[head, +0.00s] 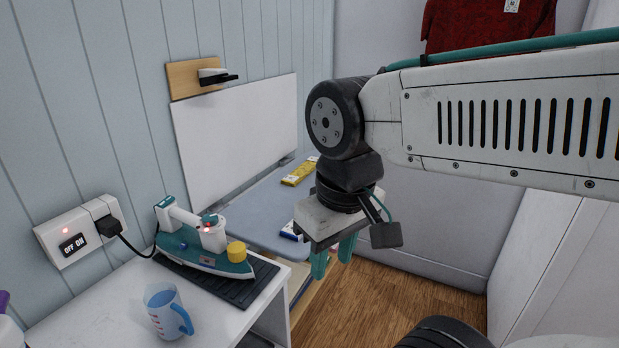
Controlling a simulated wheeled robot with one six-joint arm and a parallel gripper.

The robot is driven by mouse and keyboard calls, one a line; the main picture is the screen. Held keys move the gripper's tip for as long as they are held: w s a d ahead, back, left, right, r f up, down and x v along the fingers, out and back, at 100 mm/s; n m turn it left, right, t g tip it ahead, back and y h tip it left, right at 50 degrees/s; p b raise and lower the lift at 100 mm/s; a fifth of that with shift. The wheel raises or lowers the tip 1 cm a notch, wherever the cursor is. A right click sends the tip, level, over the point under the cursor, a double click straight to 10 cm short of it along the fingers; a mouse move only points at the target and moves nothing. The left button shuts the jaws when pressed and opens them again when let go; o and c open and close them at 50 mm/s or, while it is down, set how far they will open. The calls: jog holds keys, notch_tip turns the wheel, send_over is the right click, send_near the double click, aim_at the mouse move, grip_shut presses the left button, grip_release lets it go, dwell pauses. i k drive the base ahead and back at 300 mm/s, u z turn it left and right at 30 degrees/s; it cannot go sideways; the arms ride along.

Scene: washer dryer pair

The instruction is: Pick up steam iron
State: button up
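The steam iron (205,245) is white and teal with a yellow cap at its front. It lies flat on a dark ribbed mat (240,288) on the white counter, its tip toward the right. A black cord runs from its rear to a plug in the wall socket. My gripper (333,262) points down to the right of the iron, past the counter's right edge, and is apart from it. Its teal fingers show below the pale gripper body. A gap seems to show between the fingers, and nothing is seen in them.
A blue measuring cup (167,312) stands on the white counter (100,308) in front of the iron. The wall socket (82,232) is at left. A blue-grey board (255,205) with a yellow box (299,171) lies behind. Open wooden floor (385,310) is at right.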

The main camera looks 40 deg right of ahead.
aim_at(206, 253)
jog(key=u, duration=0.25)
jog(key=k, duration=0.2)
jog(key=z, duration=0.9)
jog(key=i, duration=0.45)
jog(key=z, duration=0.05)
jog(key=k, duration=0.5)
jog(key=u, duration=1.35)
jog(key=i, duration=0.6)
jog(key=z, duration=0.6)
